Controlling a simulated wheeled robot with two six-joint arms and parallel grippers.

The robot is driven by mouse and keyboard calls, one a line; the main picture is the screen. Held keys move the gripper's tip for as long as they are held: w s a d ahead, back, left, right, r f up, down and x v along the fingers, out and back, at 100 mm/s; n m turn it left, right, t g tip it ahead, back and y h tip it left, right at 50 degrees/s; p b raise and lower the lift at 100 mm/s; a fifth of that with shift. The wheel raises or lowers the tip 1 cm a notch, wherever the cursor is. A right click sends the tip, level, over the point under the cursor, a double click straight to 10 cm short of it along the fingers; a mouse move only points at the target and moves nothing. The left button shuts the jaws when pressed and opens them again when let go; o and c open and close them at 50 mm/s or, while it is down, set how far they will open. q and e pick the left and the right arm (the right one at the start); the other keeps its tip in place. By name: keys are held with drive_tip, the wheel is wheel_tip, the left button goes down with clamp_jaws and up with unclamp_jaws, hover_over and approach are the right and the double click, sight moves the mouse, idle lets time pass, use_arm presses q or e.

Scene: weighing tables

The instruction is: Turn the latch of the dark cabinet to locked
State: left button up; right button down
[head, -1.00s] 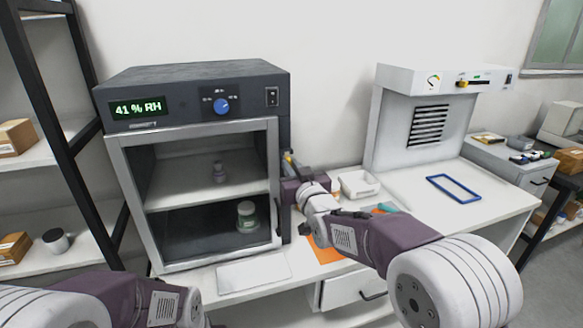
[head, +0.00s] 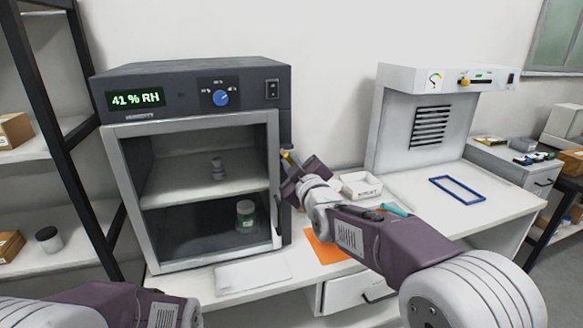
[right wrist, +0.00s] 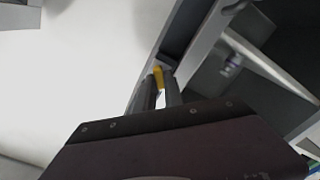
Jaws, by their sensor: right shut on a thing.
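The dark cabinet (head: 190,78) stands at the left of the bench, with its grey-framed glass door (head: 195,122) closed against the front. The latch's yellow end (head: 286,153) shows at the cabinet's right edge, just above my right gripper (head: 288,162). In the right wrist view the yellow latch piece (right wrist: 158,76) sits between the fingertips of my right gripper (right wrist: 157,88), which is shut on it. The rest of the latch is hidden by the fingers, so its exact angle is unclear. Only part of my left arm shows at the bottom left; its gripper is out of view.
A dark door handle (head: 278,217) is below my right gripper. The wall is behind.

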drive_tip(key=n+b, duration=0.1)
drive_tip(key=n, duration=0.3)
drive_tip(key=shift+f+n, duration=0.15)
drive_tip(key=shift+n, duration=0.15)
drive_tip(key=shift+n+b, duration=0.3)
drive_tip(key=shift+n, duration=2.3)
drive_tip(key=shift+f, duration=0.1)
drive_tip(key=c, duration=1.4)
unclamp_jaws()
drive_tip(key=shift+c, duration=0.2)
drive_tip(key=b+v, duration=0.1)
drive_tip(key=v, duration=0.8)
drive_tip(key=shift+b, duration=0.3)
